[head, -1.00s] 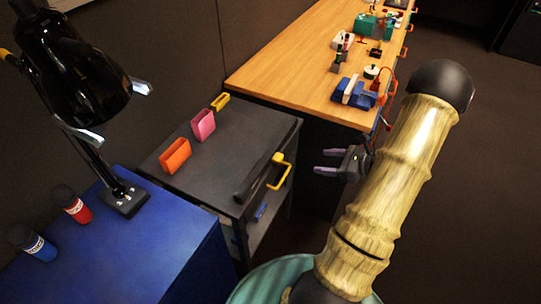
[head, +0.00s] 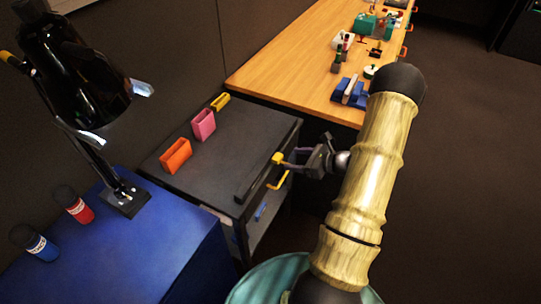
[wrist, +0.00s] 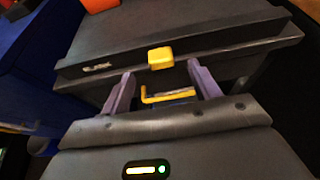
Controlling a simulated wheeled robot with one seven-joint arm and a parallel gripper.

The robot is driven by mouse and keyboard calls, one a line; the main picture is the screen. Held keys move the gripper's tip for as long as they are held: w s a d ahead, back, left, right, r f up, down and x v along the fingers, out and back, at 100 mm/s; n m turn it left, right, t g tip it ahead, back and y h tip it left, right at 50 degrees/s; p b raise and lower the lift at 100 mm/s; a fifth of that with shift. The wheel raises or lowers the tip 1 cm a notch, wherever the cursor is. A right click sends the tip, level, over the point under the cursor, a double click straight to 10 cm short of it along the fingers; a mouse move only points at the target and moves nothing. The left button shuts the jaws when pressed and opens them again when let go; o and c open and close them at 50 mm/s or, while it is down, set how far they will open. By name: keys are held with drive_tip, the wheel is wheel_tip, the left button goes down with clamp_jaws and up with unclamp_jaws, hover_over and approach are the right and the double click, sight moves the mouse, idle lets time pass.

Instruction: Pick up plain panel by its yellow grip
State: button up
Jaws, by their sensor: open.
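The plain panel (head: 253,183) looks like a dark slab along the front edge of the dark cabinet top. It bears a pale label in the wrist view (wrist: 98,67). Its yellow grip (head: 277,158) is a small block, seen head-on in the wrist view (wrist: 160,58). My gripper (wrist: 161,72) is open, with one purple finger to each side of the line to the grip. The grip appears just beyond the fingertips, and I cannot tell whether they touch it. In the head view my gripper (head: 292,160) is at the cabinet's front edge, beside the grip.
A yellow drawer handle (wrist: 168,97) sits just below the panel. Orange (head: 176,155), pink (head: 203,124) and yellow (head: 220,102) holders stand on the cabinet top (head: 235,140). A black lamp (head: 80,75) stands on the blue surface at left. A wooden bench (head: 290,60) lies behind.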

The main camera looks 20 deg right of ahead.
sight(282, 158)
drive_tip(key=x, duration=0.5)
drive_tip(key=shift+f+p, duration=0.3)
drive_tip(key=shift+p, duration=0.1)
drive_tip(key=c, duration=1.3)
drive_tip(key=shift+r, duration=0.1)
wheel_tip(282, 158, up, 10)
drive_tip(key=shift+f, duration=0.1)
